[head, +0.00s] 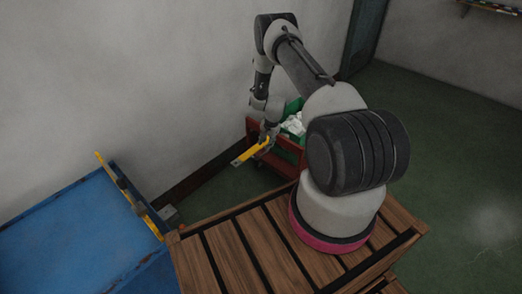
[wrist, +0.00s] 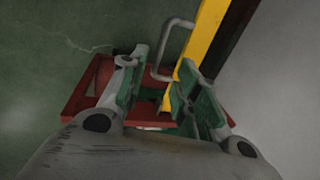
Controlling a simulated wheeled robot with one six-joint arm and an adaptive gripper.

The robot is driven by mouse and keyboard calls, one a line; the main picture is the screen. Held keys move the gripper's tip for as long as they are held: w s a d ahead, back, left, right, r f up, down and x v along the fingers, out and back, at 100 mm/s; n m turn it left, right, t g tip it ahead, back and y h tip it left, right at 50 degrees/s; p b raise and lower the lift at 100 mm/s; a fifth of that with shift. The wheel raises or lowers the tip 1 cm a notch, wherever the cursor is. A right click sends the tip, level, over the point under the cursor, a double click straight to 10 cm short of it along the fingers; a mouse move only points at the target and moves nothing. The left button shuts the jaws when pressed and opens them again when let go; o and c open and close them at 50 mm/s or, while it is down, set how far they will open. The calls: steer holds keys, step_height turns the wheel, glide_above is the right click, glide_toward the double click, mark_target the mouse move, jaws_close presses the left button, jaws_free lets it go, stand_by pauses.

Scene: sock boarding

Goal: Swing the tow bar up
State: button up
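The yellow tow bar (head: 251,152) sticks out to the lower left from the red cart (head: 290,154) in the head view. In the wrist view the tow bar (wrist: 207,35) runs from the top edge down to the gripper, with a grey bent handle (wrist: 163,72) at its left side. My gripper (wrist: 163,60) is open, with its green-padded fingers apart. The bar's lower part lies between the fingers, closer to the right one; I cannot tell whether it touches. In the head view my gripper (head: 268,134) is just above the bar's cart end.
A green bin (head: 294,107) with white cloth-like items sits on the cart. The wall (head: 120,70) is close behind. A blue table (head: 60,235) with a yellow bar on its edge is at left, and a wooden slatted top (head: 235,250) is in front.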

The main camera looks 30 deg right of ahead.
mark_target(264, 154)
steer(key=f, duration=0.2)
steer(key=w+f, duration=0.1)
steer(key=f, duration=0.4)
steer(key=shift+w+a+f, duration=0.15)
steer(key=shift+a+f, duration=0.1)
steer(key=shift+a, duration=0.05)
jaws_close()
